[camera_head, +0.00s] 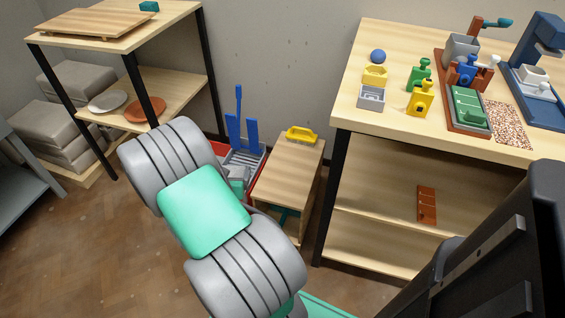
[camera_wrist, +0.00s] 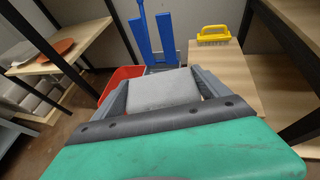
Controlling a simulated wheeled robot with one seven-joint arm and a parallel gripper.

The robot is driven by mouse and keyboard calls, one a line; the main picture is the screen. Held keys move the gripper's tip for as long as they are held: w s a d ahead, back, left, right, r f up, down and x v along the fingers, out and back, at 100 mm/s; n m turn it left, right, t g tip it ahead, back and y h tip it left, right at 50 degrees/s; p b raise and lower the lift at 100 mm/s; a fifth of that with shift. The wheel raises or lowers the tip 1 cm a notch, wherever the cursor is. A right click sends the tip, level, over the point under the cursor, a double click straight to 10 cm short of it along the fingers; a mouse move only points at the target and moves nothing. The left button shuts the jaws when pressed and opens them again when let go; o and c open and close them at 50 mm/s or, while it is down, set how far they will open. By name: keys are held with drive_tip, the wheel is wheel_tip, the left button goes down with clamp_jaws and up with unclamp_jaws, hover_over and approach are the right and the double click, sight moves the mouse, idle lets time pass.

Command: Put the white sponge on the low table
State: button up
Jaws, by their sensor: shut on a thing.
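The white sponge (camera_wrist: 165,91) shows as a pale grey-white block in the wrist view. My gripper (camera_wrist: 163,80) is shut on it, with one grey finger on each side. The low table (camera_head: 292,165) is a small wooden table in the middle of the head view, and its top also shows in the wrist view (camera_wrist: 228,72), beyond and to the right of the sponge. The sponge appears apart from the tabletop. In the head view my arm hides most of my gripper, and I cannot clearly make out the sponge there.
A yellow brush (camera_head: 301,135) lies at the low table's far end. A red bin (camera_wrist: 121,76) with blue upright things (camera_head: 238,125) stands left of it. A taller workbench (camera_head: 345,108) with several tools is close on the right. A shelf (camera_head: 180,85) stands at left. The low table's near part is clear.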

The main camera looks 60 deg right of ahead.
drive_tip(key=s+d+f+m+g+h+p, duration=0.15)
drive_tip(key=s+d, duration=0.25)
drive_tip(key=s, duration=0.4)
drive_tip(key=s+d+f+m+g+y, duration=0.1)
drive_tip(key=s+d+f+m+g, duration=0.15)
drive_tip(key=s+d, duration=0.35)
drive_tip(key=b, duration=0.5)
hover_over(286, 178)
drive_tip(key=shift+n+t+h, duration=0.3)
drive_tip(key=shift+n+h, duration=0.05)
drive_tip(key=shift+n, duration=0.05)
drive_tip(key=f, duration=0.6)
drive_tip(key=a+f, duration=0.1)
drive_tip(key=f, duration=0.2)
drive_tip(key=shift+s, duration=0.3)
drive_tip(key=shift+w+d+f, duration=0.1)
drive_tip(key=shift+d+f, duration=0.15)
drive_tip(key=shift+d, duration=0.05)
drive_tip(key=shift+w+d+f+b, duration=0.15)
drive_tip(key=shift+f+b, duration=0.4)
drive_tip(key=shift+f, duration=0.35)
drive_tip(key=shift+d+f+b, duration=0.15)
drive_tip(key=shift+f+b, duration=0.4)
drive_tip(key=shift+f, duration=0.3)
drive_tip(key=shift+f, duration=0.1)
drive_tip(key=shift+f, duration=0.15)
drive_tip(key=o, duration=1.3)
